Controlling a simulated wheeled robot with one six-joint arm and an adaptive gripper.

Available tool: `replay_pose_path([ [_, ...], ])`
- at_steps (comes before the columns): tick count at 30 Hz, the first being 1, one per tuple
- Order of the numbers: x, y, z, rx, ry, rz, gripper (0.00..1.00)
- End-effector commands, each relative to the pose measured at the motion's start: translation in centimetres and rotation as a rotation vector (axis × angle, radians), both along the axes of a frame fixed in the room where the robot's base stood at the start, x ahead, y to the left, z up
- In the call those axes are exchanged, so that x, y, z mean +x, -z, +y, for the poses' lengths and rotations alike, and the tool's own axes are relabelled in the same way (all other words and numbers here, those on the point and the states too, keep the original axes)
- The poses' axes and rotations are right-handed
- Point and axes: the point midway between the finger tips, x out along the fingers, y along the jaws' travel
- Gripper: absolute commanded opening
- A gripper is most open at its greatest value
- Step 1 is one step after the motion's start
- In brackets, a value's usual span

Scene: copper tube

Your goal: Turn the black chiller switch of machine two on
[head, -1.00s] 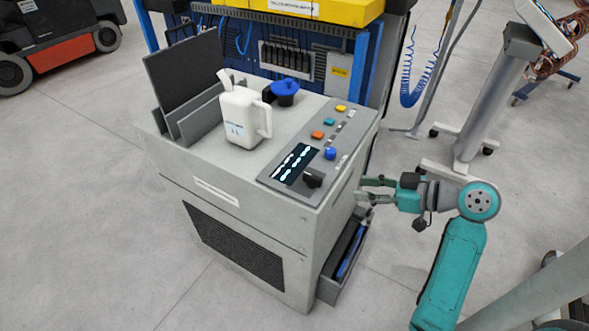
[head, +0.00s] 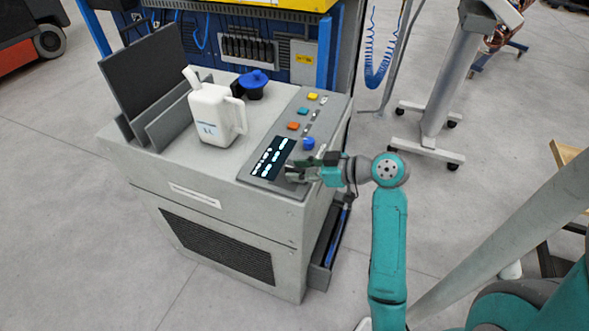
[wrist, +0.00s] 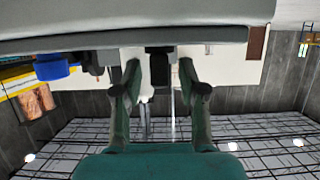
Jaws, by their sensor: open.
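The grey machine (head: 225,222) has a control panel with a dark display (head: 272,158) on its top right. In the head view my gripper (head: 298,169) is at the panel's front right corner, and its fingers largely cover the black switch there. In the wrist view the black switch (wrist: 160,68) shows between the two fingertips of my gripper (wrist: 160,90). The fingers are open, one on each side of it. I see a gap on both sides; contact is not visible.
A blue button (head: 308,143) is just behind my gripper on the panel; coloured buttons lie beyond. A white jug (head: 214,115) and a blue-capped item (head: 253,84) stand on the machine top. A wheeled stand (head: 440,110) is at the right, with clear floor between.

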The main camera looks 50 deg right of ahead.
Motion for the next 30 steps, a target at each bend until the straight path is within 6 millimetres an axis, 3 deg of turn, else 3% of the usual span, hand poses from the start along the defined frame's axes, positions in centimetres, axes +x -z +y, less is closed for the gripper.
replay_pose_path([
  [6, 1.25, 0.56, 0.48, 0.0, 0.0, 0.001, 0.42],
  [14, 1.35, 0.59, 0.49, 0.0, 0.0, 0.0, 0.42],
  [20, 1.33, 0.59, 0.48, 0.0, 0.0, 0.0, 0.0],
  [30, 1.3, 0.59, 0.54, 0.0, 0.019, 0.0, 0.0],
])
